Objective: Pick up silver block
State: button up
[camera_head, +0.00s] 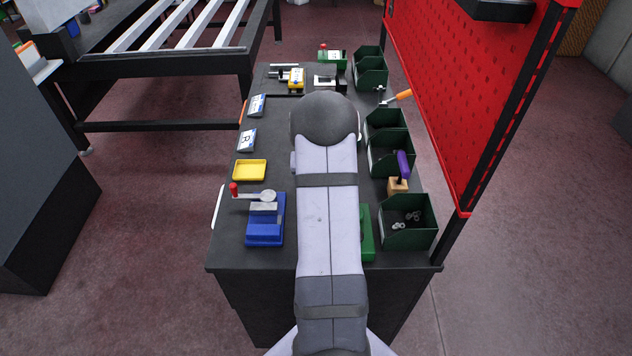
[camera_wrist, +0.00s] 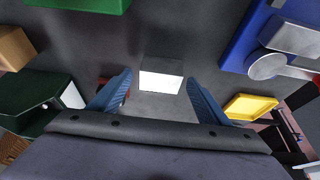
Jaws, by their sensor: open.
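The silver block (camera_wrist: 160,82) shows in the wrist view on the dark table, with one bright white face and a darker grey face above it in the picture. My gripper (camera_wrist: 159,79) is open; its two blue fingers appear on either side of the block in the picture, with visible gaps to it. The fingers hold nothing. Their height above the block is hard to tell. In the head view my arm covers the middle of the table and hides both the block and my gripper.
A blue fixture with a red-knobbed lever (camera_head: 265,222) and a yellow tray (camera_head: 249,170) stand left of my arm. Green bins (camera_head: 407,238) line the right side. A wooden block with a purple top (camera_head: 398,186) stands there too. A red pegboard (camera_head: 480,80) rises beyond the right edge.

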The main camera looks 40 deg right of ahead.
jog(key=shift+w+d+f, duration=0.15)
jog(key=shift+f, duration=0.4)
jog(key=c, duration=1.3)
jog(key=shift+c, duration=0.2)
jog(key=shift+w+r, duration=0.1)
jog(key=shift+r, duration=0.35)
notch_tip(320, 180, up, 9)
jog(key=b, duration=0.3)
jog(key=shift+r, duration=0.1)
